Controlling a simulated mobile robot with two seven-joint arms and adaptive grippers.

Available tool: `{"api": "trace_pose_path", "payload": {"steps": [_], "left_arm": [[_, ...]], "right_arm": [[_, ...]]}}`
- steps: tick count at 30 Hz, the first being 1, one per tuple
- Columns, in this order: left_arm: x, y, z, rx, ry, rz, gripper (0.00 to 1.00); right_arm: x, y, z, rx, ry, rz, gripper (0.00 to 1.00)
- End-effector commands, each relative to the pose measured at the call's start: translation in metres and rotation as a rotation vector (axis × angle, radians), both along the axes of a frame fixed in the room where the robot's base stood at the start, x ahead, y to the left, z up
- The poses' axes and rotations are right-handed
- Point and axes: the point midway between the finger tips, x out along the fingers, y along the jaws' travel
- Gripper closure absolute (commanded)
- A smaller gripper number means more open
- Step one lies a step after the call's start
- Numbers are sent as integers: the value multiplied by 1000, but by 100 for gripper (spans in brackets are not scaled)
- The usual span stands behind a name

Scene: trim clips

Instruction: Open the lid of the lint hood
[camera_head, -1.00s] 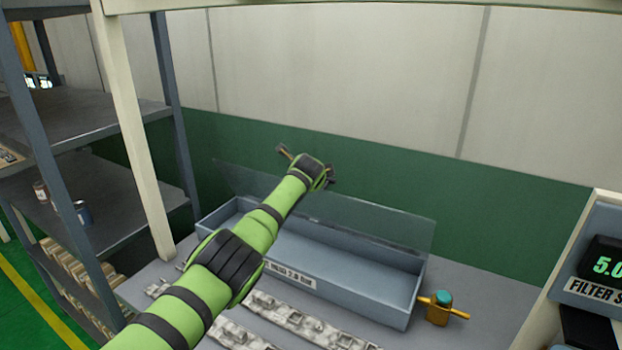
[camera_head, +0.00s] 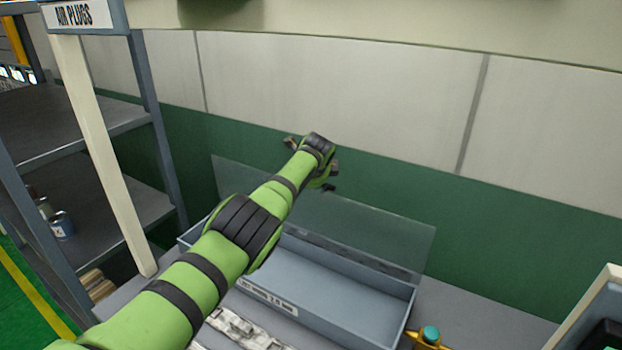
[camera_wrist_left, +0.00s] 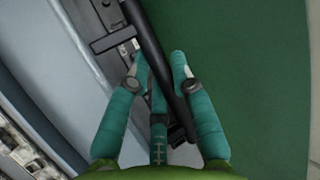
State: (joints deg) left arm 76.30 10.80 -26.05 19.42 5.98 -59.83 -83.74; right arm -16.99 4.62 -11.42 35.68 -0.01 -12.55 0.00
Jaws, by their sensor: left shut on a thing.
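The lint hood (camera_head: 345,322) is a long, open-topped blue-grey box on the bench. Its clear lid (camera_head: 385,232) stands raised along the box's back edge, and the box's inside shows below it. My left gripper (camera_head: 322,182) is at the lid's upper edge, mostly hidden behind my green wrist. In the left wrist view my teal fingers (camera_wrist_left: 158,62) are closed around a dark bar (camera_wrist_left: 148,38), which looks like the lid's handle. My right gripper is not in view.
A grey shelf rack (camera_head: 95,220) stands at the left. Pale patterned strips (camera_head: 240,328) lie in front of the box. A brass fitting with a teal knob (camera_head: 430,335) is right of it. A green and cream wall (camera_head: 520,225) closes off the back.

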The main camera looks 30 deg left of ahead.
Motion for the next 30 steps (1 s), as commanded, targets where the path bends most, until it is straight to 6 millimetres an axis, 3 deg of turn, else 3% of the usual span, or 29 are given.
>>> {"api": "trace_pose_path", "payload": {"steps": [1, 9, 10, 21, 30], "left_arm": [[5, 0, 10, 16, -23, -15, 100], [5, 0, 10, 16, -23, -15, 100], [5, 0, 10, 16, -23, -15, 65], [4, -1, 12, 14, -24, -15, 65], [-7, -8, 25, 11, -24, -12, 65]], "right_arm": [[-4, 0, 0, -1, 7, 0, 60], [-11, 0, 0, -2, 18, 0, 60], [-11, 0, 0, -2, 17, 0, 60], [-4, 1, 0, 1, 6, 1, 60], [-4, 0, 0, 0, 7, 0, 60]]}}
